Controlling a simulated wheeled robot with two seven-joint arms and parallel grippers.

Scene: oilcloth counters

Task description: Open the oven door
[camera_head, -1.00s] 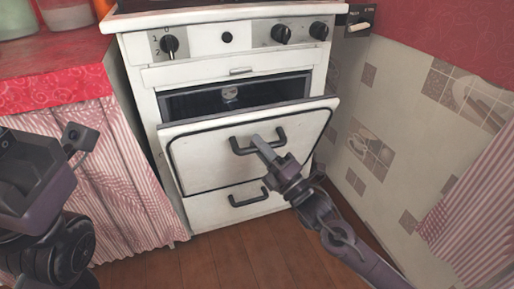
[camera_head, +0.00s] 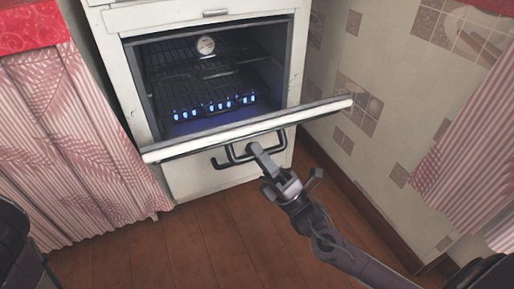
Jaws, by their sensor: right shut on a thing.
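The white oven door (camera_head: 200,142) is tilted well outward and down, so I see mainly its top edge. The oven interior (camera_head: 205,85) is exposed, with racks, blue flames and a round dial. The dark door handle (camera_head: 236,157) hangs on the door's front, below the top edge. My right gripper (camera_head: 258,152) reaches in from the lower right and is shut on the door handle; its fingertips partly hide the bar. My left gripper is out of view; only dark parts of my left side show at the lower left edge.
A drawer front (camera_head: 190,185) lies below the door. A striped curtain (camera_head: 85,150) under a red counter stands close on the left. A tiled wall (camera_head: 385,150) runs close on the right, with another striped curtain (camera_head: 465,165). The wooden floor (camera_head: 185,240) in front is clear.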

